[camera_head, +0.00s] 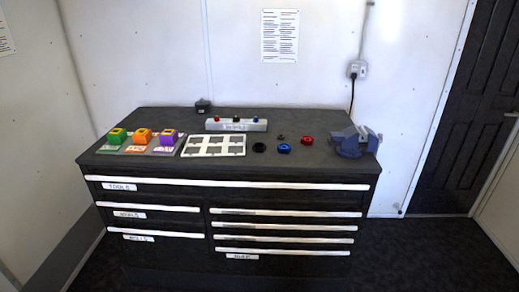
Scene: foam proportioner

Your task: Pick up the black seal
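A black ring-shaped piece (259,147), which looks like the black seal, lies on the dark top of the workbench (300,119), right of the white tray. A smaller dark piece (281,137) lies just behind and right of it. It is too small to make out, so I cannot fully tell which of the two is the seal. The black ring lies apart from its neighbours, low in contrast against the dark top. My gripper is not in view.
A blue knob-like part (284,148) and a red one (307,140) lie to the right, then a blue vise (354,141). A white cut-out tray (213,146), a grey block (236,124) with small coloured parts, and coloured blocks (142,137) stand left and behind.

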